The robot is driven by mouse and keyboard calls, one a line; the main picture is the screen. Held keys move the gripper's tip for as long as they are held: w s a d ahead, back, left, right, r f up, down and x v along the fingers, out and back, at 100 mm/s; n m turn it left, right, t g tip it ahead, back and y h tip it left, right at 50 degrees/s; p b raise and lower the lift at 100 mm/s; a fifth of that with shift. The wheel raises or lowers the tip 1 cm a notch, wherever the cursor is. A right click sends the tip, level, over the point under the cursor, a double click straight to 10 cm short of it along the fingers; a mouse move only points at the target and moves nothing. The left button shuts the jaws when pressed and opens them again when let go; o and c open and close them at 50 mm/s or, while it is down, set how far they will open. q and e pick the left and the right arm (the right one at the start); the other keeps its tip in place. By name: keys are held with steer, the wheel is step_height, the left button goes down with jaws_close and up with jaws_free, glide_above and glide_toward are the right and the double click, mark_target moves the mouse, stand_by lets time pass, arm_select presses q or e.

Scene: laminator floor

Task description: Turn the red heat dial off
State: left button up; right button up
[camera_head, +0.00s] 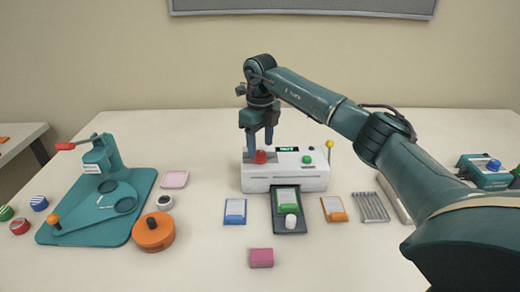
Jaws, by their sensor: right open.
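The red heat dial (261,157) is on the left part of the white laminator (285,182), on its top face. My right gripper (261,148) points down at the dial with its fingers open. One finger is on either side of the dial or just above it; I cannot tell whether they touch it. The laminator also has a small green-lit display (287,149), a green knob (307,159) and a yellow-tipped lever (329,146) at its right end. My left gripper is not in view.
A teal press (100,190) and an orange round container (153,232) stand left. Cards and a pink block (261,258) lie in front. My right arm covers the right side.

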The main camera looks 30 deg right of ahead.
mark_target(260, 157)
steer(key=shift+f, duration=1.45)
steer(key=c, duration=1)
